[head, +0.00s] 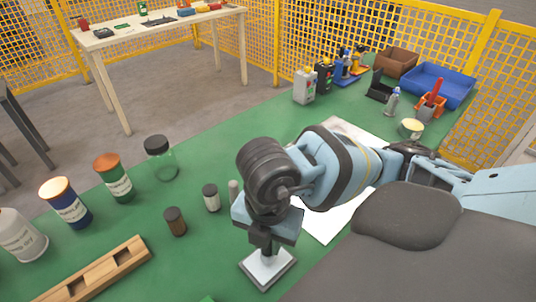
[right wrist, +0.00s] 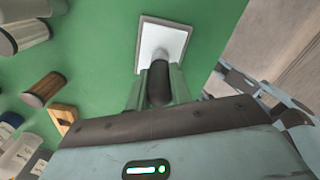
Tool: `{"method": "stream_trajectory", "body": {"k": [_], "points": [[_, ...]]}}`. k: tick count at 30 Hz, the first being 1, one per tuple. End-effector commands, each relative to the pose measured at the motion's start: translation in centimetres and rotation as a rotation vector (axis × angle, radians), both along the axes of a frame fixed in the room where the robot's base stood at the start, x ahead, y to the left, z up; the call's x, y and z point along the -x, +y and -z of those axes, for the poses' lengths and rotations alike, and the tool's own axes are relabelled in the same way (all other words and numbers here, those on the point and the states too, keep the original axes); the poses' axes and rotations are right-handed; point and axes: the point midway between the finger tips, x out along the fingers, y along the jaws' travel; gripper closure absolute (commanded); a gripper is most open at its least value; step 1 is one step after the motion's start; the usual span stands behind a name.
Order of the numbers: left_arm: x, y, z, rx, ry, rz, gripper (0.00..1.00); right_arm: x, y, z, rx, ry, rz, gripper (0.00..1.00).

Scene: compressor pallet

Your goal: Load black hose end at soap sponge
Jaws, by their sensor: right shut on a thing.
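My right gripper (head: 265,243) points down over the green table's near part. It is shut on the dark upright handle (right wrist: 158,83) of a square white-topped plate (head: 267,270). The plate also shows in the right wrist view (right wrist: 176,42), just beyond the fingertips. I cannot tell whether it touches the table or hangs slightly above it. I cannot pick out a black hose end or a soap sponge with certainty. My left gripper is not in view.
Jars and bottles stand on the green table (head: 225,150), left of my arm, including a clear jar (head: 160,160). A slotted wooden block (head: 100,272) lies at front left. A white sheet (head: 325,220) lies under my arm. A blue bin (head: 440,85) stands far right.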

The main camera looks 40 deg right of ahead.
Motion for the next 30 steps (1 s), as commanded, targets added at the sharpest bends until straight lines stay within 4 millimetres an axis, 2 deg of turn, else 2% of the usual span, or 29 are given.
{"method": "stream_trajectory", "body": {"k": [30], "points": [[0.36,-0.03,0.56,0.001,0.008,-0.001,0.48,0.03,-0.01,0.84,0.000,0.001,0.000,1.00]]}}
